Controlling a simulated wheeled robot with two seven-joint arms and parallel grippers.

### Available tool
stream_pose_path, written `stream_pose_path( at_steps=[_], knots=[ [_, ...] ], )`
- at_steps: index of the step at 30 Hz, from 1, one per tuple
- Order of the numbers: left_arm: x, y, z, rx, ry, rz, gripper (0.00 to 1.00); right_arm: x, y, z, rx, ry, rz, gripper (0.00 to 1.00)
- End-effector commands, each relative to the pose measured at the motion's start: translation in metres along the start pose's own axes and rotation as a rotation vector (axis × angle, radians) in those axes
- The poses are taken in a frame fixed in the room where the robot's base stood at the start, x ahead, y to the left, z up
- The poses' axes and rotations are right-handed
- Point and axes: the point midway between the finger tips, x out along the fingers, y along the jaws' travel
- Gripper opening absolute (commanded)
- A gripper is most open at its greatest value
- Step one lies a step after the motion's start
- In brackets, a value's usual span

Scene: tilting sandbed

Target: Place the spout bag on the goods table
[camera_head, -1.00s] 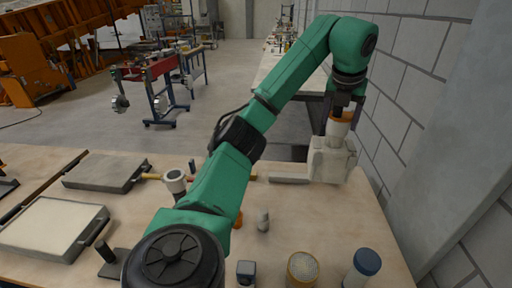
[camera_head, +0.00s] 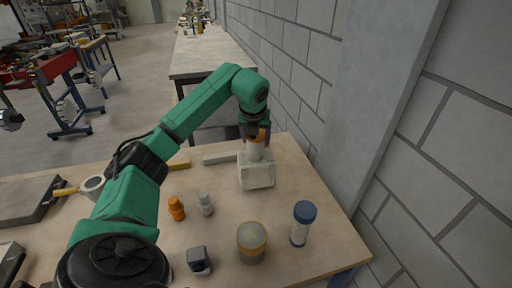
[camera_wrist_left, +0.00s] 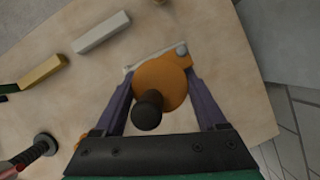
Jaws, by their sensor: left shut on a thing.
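The spout bag (camera_head: 257,175) is a pale, blocky pouch with an orange cap, upright at the far right part of the wooden table (camera_head: 300,165). My left gripper (camera_head: 256,136) comes down from above and is shut on the bag's neck. In the left wrist view the purple fingers of the left gripper (camera_wrist_left: 160,100) stand on both sides of the bag's round orange cap (camera_wrist_left: 165,80). I cannot tell whether the bag's base touches the tabletop. A long grey-topped table (camera_head: 210,55) stands beyond. Which table is the goods table is not marked. My right gripper is out of view.
An orange bottle (camera_head: 176,208), a grey bottle (camera_head: 205,204), a yellow-lidded jar (camera_head: 251,242), a blue-capped jar (camera_head: 303,223) and a small dark box (camera_head: 198,261) stand nearer. A pale bar (camera_head: 220,157) lies left of the bag. A block wall (camera_head: 310,90) runs along the right.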

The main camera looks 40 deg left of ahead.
Motion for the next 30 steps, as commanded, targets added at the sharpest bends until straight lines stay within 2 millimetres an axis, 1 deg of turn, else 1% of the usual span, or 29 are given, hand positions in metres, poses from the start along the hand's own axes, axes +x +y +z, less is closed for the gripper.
stream_pose_path(
  at_steps=[3, 6, 14, 15, 17, 23, 26, 29, 30],
  knots=[
    [0.017, 0.001, -0.008, 0.0, 0.003, 0.002, 0.0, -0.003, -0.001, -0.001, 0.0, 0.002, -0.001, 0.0],
    [0.03, 0.001, -0.013, 0.0, 0.0, 0.0, 0.0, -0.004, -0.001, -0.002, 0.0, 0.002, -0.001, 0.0],
    [0.033, 0.0, -0.013, -0.001, -0.002, -0.001, 0.0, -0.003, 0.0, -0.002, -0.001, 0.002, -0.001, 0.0],
    [0.034, 0.0, -0.015, 0.0, 0.001, 0.001, 0.77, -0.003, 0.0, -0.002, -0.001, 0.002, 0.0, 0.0],
    [0.034, 0.0, -0.014, 0.0, 0.001, 0.001, 1.0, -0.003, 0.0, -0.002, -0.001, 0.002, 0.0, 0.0],
    [0.034, 0.0, -0.014, 0.0, 0.001, 0.001, 1.0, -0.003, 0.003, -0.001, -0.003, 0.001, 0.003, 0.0],
    [0.029, 0.0, -0.013, 0.0, -0.001, -0.001, 1.0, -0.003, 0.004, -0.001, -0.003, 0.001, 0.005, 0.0],
    [0.014, -0.001, -0.013, 0.0, -0.003, -0.002, 1.0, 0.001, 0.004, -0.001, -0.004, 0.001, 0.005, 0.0],
    [0.005, -0.001, -0.013, 0.0, -0.005, -0.003, 1.0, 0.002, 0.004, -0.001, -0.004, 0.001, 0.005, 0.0]
  ],
)
